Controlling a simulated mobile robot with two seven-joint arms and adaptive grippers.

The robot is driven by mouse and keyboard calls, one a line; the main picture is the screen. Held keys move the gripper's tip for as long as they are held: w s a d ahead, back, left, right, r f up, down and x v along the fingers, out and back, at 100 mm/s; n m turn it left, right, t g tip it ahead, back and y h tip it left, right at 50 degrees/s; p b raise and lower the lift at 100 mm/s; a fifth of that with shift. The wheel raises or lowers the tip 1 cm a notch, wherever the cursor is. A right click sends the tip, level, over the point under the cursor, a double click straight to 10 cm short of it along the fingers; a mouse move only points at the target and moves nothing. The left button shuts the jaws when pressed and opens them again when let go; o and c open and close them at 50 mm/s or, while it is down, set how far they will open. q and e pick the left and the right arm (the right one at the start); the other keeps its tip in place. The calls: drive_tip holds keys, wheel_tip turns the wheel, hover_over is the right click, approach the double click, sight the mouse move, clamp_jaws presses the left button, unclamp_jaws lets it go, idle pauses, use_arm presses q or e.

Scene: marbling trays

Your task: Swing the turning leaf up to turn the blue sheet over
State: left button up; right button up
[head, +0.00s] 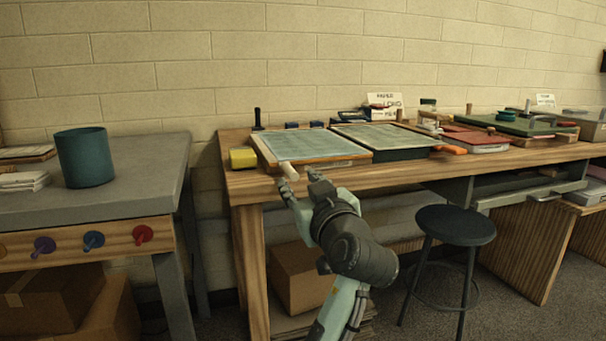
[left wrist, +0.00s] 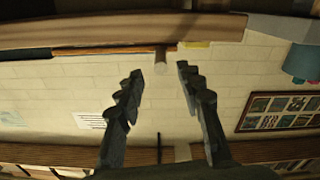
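The turning leaf (head: 320,161) is a wood-framed panel lying flat at the near left of the workbench. The blue sheet (head: 300,143), pale blue-grey, lies flat on it. A short pale round handle (head: 289,171) sticks out from the leaf's front edge; in the left wrist view the handle (left wrist: 160,62) shows end-on between the fingertips' lines. My left gripper (head: 298,181) is open and empty, just in front of and slightly below the handle. Its two fingers are spread in the left wrist view (left wrist: 159,72). Whether they touch the handle is unclear. My right gripper is out of view.
A second shallow tray (head: 412,153) with a pale surface lies to the right of the leaf. A yellow block (head: 243,158) sits at its left. A dark stool (head: 455,224) stands before the bench. A grey table with a teal bucket (head: 85,158) is at the left.

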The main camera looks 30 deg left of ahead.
sight(290, 167)
use_arm(q)
drive_tip(key=x, duration=0.7)
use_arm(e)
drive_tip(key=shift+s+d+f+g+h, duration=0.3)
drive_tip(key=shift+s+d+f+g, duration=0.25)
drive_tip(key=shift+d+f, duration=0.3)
use_arm(q)
drive_tip(key=shift+c, duration=0.4)
clamp_jaws()
